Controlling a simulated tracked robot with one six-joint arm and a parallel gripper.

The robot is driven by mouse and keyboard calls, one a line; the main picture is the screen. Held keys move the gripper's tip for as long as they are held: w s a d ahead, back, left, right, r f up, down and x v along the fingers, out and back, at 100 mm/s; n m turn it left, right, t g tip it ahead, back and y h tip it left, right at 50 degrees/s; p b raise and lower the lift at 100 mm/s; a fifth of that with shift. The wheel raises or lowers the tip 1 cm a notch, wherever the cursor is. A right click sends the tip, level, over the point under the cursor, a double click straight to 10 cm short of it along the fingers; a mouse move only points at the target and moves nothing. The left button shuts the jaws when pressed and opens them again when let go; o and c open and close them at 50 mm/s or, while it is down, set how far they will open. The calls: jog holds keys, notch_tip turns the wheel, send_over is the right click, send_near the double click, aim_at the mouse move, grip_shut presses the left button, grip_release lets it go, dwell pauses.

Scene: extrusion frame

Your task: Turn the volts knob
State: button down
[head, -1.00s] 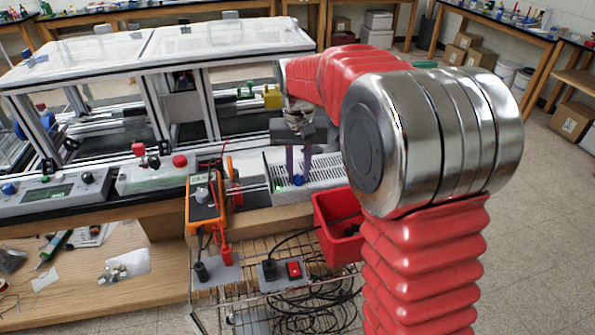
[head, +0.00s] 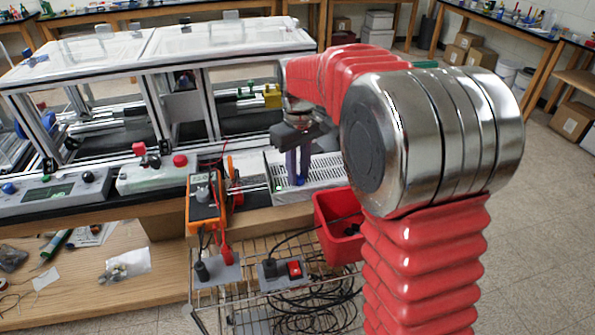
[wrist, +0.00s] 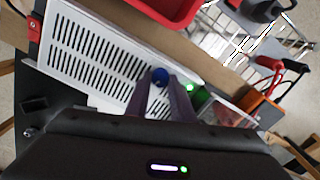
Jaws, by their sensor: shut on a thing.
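The blue knob (wrist: 159,75) shows between my fingertips in the wrist view. It sits on the edge of a white slotted power supply box (wrist: 95,52), which also shows in the head view (head: 327,170). My gripper (wrist: 158,90) points down with its purple fingers shut on the blue knob. In the head view my gripper (head: 298,180) is at the front left of the box, and its fingers mostly hide the knob. No lettering on the knob can be read.
A green light (wrist: 188,87) is beside the knob. An orange multimeter (head: 205,203) with red and black leads stands to the left. A red bin (head: 338,222) is in front of the box. A wire rack (head: 280,250) holds socket blocks and coiled cable.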

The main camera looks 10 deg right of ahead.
aim_at(298, 176)
jog(key=n, duration=1.3)
jog(key=shift+n, duration=0.3)
dwell(0.3)
jog(key=c, duration=1.5)
grip_release()
jog(key=shift+s, duration=0.1)
jog(key=shift+c, duration=0.2)
jog(key=shift+r, duration=0.1)
notch_tip(298, 176, up, 14)
jog(key=shift+f, duration=0.25)
